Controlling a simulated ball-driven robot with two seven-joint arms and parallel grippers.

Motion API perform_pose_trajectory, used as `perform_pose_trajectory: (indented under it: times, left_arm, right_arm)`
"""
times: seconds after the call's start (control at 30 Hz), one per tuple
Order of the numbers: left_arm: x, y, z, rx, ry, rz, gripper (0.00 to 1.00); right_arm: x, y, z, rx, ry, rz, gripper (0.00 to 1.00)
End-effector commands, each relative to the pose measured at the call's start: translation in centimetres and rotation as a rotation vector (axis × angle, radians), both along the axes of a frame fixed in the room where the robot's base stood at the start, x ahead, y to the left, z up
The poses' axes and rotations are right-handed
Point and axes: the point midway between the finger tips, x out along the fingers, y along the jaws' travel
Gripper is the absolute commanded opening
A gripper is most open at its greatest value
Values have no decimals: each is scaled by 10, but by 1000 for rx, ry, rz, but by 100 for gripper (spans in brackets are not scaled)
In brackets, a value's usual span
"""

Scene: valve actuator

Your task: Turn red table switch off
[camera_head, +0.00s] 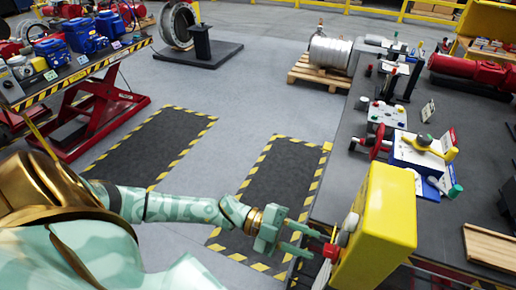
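A yellow box (378,228) stands at the near left edge of the dark table. A red knob (331,251), which looks like the red switch, sticks out from its left side, with a grey round part (343,238) just above it. My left gripper (315,242) is just left of the red knob, with its two pale green fingers apart and pointing at it. The fingers look empty. I cannot tell whether a fingertip touches the knob. The switch's on or off setting is not readable. My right gripper is not in view.
The dark table (467,195) carries a white and blue valve unit (423,152), a red handwheel (375,144) and a wooden tray (490,247). A red lift cart (95,120) stands at the left. The floor between has black mats with striped borders and is clear.

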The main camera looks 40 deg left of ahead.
Motion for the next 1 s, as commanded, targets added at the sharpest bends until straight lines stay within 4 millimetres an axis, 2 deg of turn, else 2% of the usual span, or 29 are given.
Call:
perform_pose_trajectory:
  times: [0.03, 0.3, 0.5, 0.7, 1.0]
  left_arm:
    - [-4, 14, -6, 5, 3, 1, 36]
    - [-25, 84, -6, 5, 5, 1, 36]
    - [-34, 118, -3, 3, 3, 1, 36]
    - [-37, 129, -1, 1, 1, 0, 36]
    - [-37, 128, -1, 1, 1, 0, 36]
  right_arm:
    - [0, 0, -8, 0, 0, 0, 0]
    - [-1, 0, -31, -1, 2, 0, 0]
    - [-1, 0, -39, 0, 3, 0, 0]
    - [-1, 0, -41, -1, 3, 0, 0]
    - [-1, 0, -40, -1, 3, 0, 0]
